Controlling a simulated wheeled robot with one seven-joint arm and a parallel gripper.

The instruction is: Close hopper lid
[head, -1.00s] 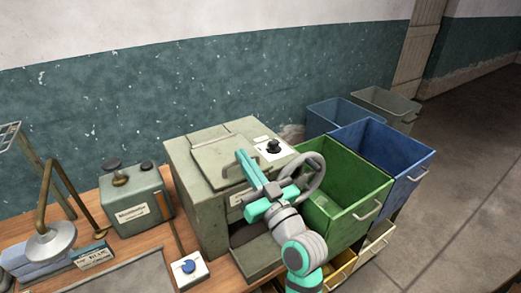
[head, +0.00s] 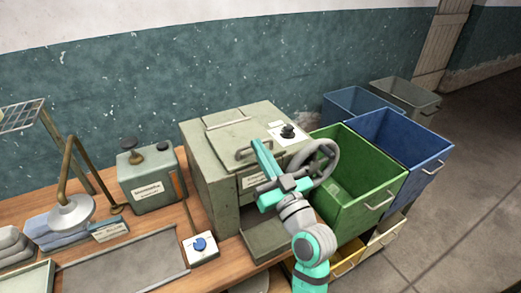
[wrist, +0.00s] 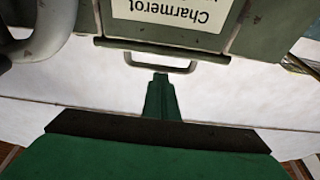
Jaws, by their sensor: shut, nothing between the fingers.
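The hopper lid (head: 235,135) is a grey-green panel on top of the grey-green machine (head: 205,165). It looks flat, level with the machine's top. Its curved handle (head: 243,153) is at the front edge, and a handle also shows in the wrist view (wrist: 160,68) beside the upside-down label (wrist: 175,12). My gripper (head: 257,146) is at the front right of the lid, its tip close to the handle. In the wrist view my gripper (wrist: 160,78) is shut and empty, its tip overlapping the handle. I cannot tell whether it touches.
A grey handwheel (head: 332,150) is on the machine's right side, close to my arm. A black knob (head: 288,131) sits on a white plate beside the lid. Green (head: 372,185) and blue (head: 415,150) bins stand to the right. A blue-button box (head: 200,247) is at the front left.

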